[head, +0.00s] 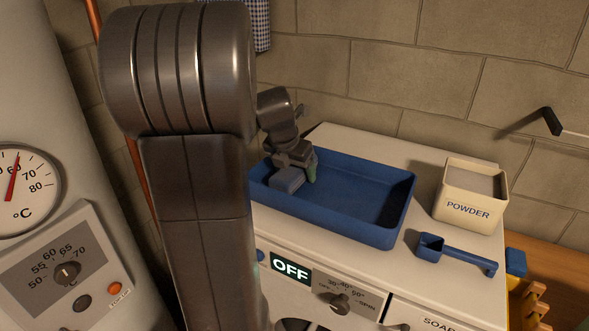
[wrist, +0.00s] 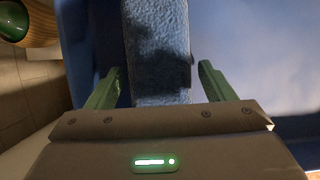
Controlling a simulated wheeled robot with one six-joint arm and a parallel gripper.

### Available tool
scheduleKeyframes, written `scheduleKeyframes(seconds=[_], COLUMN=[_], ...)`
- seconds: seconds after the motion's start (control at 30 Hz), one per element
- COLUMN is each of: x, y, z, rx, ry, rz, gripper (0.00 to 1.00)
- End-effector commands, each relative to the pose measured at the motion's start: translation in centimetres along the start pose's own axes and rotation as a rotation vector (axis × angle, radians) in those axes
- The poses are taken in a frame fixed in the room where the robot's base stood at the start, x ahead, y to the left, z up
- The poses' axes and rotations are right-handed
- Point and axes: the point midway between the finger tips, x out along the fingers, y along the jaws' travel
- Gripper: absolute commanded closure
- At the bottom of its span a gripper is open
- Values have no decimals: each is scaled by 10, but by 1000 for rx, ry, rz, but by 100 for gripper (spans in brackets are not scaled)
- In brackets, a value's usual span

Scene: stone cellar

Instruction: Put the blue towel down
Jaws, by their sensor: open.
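The folded blue towel (head: 287,181) lies in the left part of the blue tray (head: 375,235), and it looks to rest on the tray floor. In the wrist view the towel (wrist: 157,45) runs as a fuzzy blue strip between my fingers. My gripper (head: 300,172) is low over the tray, at the towel. Its green fingers are open in the wrist view (wrist: 160,75), with a gap on each side of the towel. My gripper and wrist hide part of the towel in the head view.
The tray stands on a white washing machine (head: 425,160). A powder box (head: 468,205) and a blue scoop (head: 458,255) are to its right. The right part of the tray is empty. A stone wall (head: 400,60) stands behind, and a tank with a dial (head: 40,120) is at left.

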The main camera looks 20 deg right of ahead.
Motion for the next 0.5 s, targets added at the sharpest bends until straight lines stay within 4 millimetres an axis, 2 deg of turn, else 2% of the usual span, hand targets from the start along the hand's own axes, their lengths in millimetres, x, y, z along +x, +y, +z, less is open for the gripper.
scheduleKeyframes(seconds=[0.17, 0.5], x=[-14, -86], y=[1, 1], z=[2, 1], rx=[0, -1], ry=[-3, -5], rz=[2, 3], gripper=[24, 24])
